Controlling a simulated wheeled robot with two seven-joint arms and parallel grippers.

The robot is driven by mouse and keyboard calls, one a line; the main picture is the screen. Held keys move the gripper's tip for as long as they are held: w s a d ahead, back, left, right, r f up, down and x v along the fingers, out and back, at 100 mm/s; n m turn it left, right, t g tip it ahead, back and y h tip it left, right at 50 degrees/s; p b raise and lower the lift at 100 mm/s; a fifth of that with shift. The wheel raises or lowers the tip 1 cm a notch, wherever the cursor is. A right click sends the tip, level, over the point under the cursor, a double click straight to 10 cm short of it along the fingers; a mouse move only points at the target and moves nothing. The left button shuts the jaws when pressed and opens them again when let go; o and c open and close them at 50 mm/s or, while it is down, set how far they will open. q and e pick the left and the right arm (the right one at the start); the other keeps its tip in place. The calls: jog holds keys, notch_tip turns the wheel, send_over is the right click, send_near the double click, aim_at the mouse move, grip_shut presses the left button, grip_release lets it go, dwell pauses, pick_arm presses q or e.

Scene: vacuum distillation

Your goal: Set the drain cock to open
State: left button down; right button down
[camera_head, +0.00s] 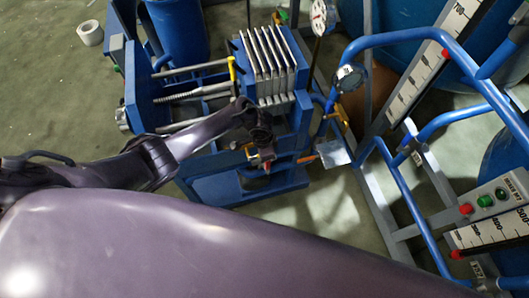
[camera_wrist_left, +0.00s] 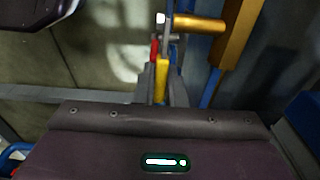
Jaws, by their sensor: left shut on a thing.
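My left gripper (camera_head: 262,155) is at the front right of the blue plate press, low by its frame. In the left wrist view, its fingers (camera_wrist_left: 161,95) are shut on a small yellow and red piece (camera_wrist_left: 161,72), which looks like the drain cock's handle. A brass stem (camera_wrist_left: 200,23) runs to the right just beyond it, toward a thicker brass pipe (camera_wrist_left: 240,35). In the head view the gripper hides most of the cock, so its exact angle cannot be told. My right gripper is not in view.
The press's pale plates (camera_head: 268,55) stand behind the gripper. To the right are a round gauge (camera_head: 348,78), blue tube rails (camera_head: 400,42) and a grey control box (camera_head: 490,200) with buttons. A roll of tape (camera_head: 90,33) lies on the open floor at left.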

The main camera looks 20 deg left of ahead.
pick_arm(q)
jog(key=shift+f, duration=0.15)
dwell(0.3)
jog(key=c, duration=1.5)
grip_release()
notch_tip(320, 180, up, 8)
jog(key=shift+s+a+f+p, duration=0.1)
jog(key=shift+p, duration=1.1)
